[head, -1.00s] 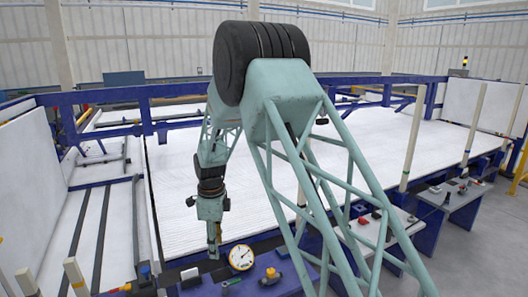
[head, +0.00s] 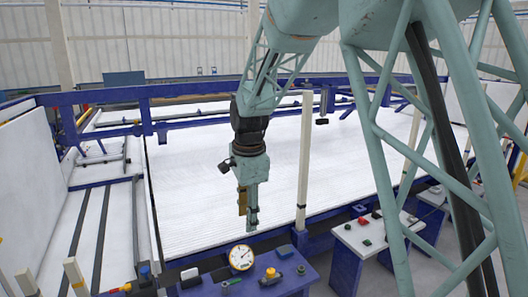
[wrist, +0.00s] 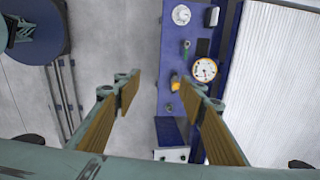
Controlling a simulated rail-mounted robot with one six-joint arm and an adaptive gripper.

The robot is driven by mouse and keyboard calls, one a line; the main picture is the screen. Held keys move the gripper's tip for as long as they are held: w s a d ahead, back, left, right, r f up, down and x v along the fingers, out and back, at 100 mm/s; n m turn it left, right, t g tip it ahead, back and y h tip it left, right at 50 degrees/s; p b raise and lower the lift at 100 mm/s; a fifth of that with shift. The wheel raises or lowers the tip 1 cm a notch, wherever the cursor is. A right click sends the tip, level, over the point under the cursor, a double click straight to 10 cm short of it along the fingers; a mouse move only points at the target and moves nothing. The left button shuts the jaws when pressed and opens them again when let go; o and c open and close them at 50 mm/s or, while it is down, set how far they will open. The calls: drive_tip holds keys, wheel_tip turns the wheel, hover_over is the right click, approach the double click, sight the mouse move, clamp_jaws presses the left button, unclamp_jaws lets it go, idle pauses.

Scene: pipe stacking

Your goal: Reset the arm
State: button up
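My gripper (head: 248,212) hangs from my teal arm, fingers pointing down, in the middle of the head view. No pipe is held.
The blue console (head: 225,288) carries a round gauge (head: 242,257) and an orange-yellow knob (head: 271,273). A white-topped console (head: 362,235) stands to the right. The white ribbed bed (head: 205,180) with blue rails (head: 200,88) lies behind. Grey floor shows in the wrist view.

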drive_tip(key=s+d+r+n+t, duration=0.1)
drive_tip(key=s+d+r+n, duration=0.2)
drive_tip(key=s+d+r, duration=0.6)
drive_tip(key=s+d+r+n, duration=0.3)
drive_tip(key=s+d+r, duration=0.45)
drive_tip(key=s, duration=0.35)
drive_tip(key=s+d+n, duration=0.3)
drive_tip(key=s+d, duration=0.2)
drive_tip(key=s, duration=0.8)
drive_tip(key=s+d+n+t, duration=0.1)
drive_tip(key=s+d+n, duration=0.3)
drive_tip(key=s, duration=0.9)
drive_tip(key=shift+s+d+n+t, duration=0.3)
drive_tip(key=shift+s+d, duration=0.1)
drive_tip(key=shift+c, duration=0.2)
